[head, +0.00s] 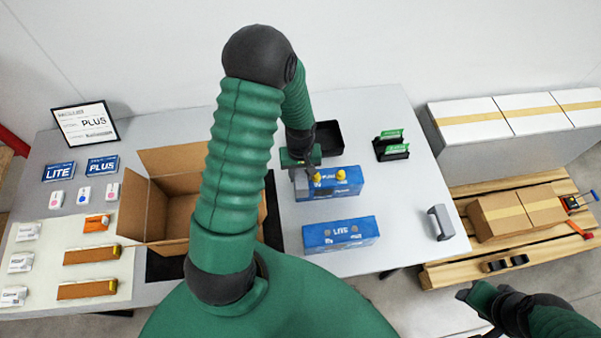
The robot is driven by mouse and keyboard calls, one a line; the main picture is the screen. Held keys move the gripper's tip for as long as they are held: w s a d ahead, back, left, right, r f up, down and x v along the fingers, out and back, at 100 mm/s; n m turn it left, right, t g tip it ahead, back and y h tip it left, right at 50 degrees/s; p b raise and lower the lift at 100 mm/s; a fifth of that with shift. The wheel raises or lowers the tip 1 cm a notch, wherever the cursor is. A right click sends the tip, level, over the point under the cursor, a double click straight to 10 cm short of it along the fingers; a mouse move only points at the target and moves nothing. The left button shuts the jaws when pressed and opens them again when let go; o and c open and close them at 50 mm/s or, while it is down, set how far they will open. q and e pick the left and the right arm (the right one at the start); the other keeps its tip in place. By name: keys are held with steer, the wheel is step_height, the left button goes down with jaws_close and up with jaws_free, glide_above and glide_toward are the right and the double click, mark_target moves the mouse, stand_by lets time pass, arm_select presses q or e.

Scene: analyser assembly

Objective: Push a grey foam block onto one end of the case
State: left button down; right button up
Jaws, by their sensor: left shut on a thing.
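A blue case (345,188) with two yellow knobs on top lies on the grey table. A second blue case (340,235) marked LITE lies nearer to me, with two grey round spots on top. My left gripper (300,169) points down at the left end of the knobbed case. It is shut on a grey foam block (301,184), which is at that end; I cannot tell how far it sits on the case. Another grey foam block (440,222) stands on the table's right side. My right gripper (476,294) is at lower right, off the table; its jaws are unclear.
An open cardboard box (157,213) stands left of the cases, partly behind my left arm. A black tray (329,139) and green-and-black holders (391,146) are at the back. A pallet (470,270) with cartons stands right. The table between cases and right foam block is clear.

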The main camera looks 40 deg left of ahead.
arm_select(q)
steer(key=shift+f, duration=0.35)
stand_by(0.5)
steer(key=c, duration=0.9)
jaws_free()
steer(key=shift+o, duration=0.2)
step_height(320, 180, up, 7)
steer(key=p, duration=0.6)
steer(key=shift+r, duration=0.1)
